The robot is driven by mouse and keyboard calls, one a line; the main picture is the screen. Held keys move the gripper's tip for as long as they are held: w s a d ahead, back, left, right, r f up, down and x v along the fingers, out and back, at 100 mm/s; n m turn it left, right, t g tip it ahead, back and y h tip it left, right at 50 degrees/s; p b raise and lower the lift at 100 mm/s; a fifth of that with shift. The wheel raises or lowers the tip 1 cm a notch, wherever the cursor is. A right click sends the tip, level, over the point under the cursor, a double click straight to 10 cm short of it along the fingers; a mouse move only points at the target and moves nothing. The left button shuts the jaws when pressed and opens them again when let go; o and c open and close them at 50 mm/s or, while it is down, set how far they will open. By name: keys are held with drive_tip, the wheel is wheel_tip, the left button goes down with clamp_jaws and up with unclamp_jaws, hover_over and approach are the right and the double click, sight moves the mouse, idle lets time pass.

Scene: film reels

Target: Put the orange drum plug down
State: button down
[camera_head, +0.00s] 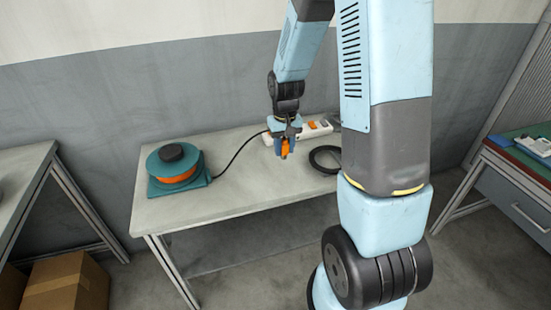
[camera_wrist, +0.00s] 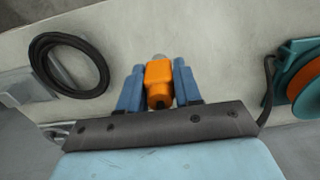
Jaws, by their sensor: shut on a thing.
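The orange drum plug (camera_wrist: 159,82) is held between the two blue fingers of my gripper (camera_wrist: 158,88) in the wrist view. In the head view my gripper (camera_head: 284,147) points down over the table (camera_head: 225,196), with the orange plug (camera_head: 285,149) between its fingers. I cannot tell whether the plug touches the tabletop. The cable drum (camera_head: 177,168), teal with an orange reel, stands on the left of the table. It also shows at the right edge of the wrist view (camera_wrist: 305,78). A black cable (camera_head: 235,154) runs from the drum towards my gripper.
A white power strip (camera_head: 313,129) with an orange part lies behind my gripper at the table's back. A coil of black cable (camera_wrist: 68,65) lies to its right in the head view, partly hidden by my arm. The tabletop between drum and gripper is clear except for the cable.

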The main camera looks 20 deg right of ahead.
drive_tip(key=w+f, duration=0.6)
drive_tip(key=shift+w+a+f, duration=0.15)
drive_tip(key=shift+a+f, duration=0.15)
wheel_tip(320, 180, down, 3)
drive_tip(key=shift+w+f, duration=0.1)
drive_tip(key=c, duration=0.8)
unclamp_jaws()
